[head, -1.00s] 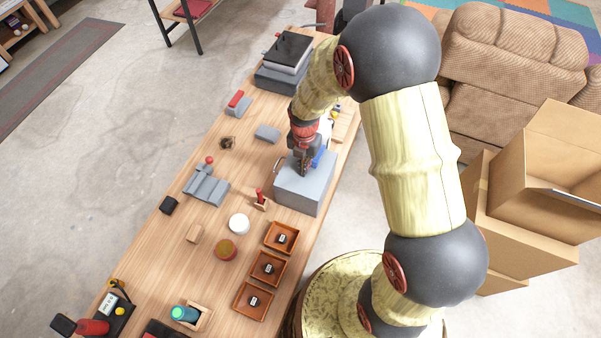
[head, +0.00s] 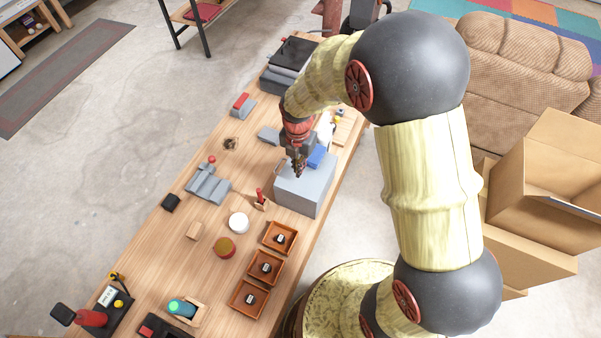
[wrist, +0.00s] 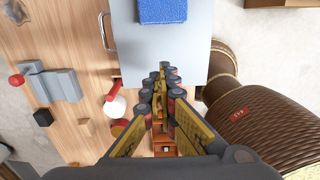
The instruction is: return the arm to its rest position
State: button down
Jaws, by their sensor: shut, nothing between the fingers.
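My arm reaches from the right of the head view over the wooden table. My gripper (head: 298,172) points down above the near-left part of a grey box (head: 303,192). In the wrist view my gripper (wrist: 162,75) is shut, its fingers together with nothing between them. The grey box (wrist: 180,50) lies beyond and below the fingertips there. A blue block (head: 317,156) rests on top of the box; it also shows in the wrist view (wrist: 162,10). My forearm hides part of the table's far end.
The table (head: 205,265) holds three orange trays (head: 240,309), a white round thing (head: 238,223), a red-handled thing (head: 260,198) and a grey stepped block (head: 207,186). Open cardboard boxes (head: 550,180) and a tan recliner (head: 520,100) stand to the right.

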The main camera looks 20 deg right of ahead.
jog(key=r, duration=0.4)
jog(key=shift+s+r, duration=0.15)
jog(key=shift+s, duration=0.05)
jog(key=s+d+r+m+t+b, duration=0.2)
jog(key=s+d+r+m+b, duration=0.1)
jog(key=s+r+m, duration=0.4)
jog(key=s+d+r+m+t+b, duration=0.3)
jog(key=s+r+m+b, duration=0.3)
jog(key=s+m, duration=0.7)
notch_tip(320, 180, up, 2)
jog(key=m, duration=0.8)
jog(key=shift+t, duration=0.3)
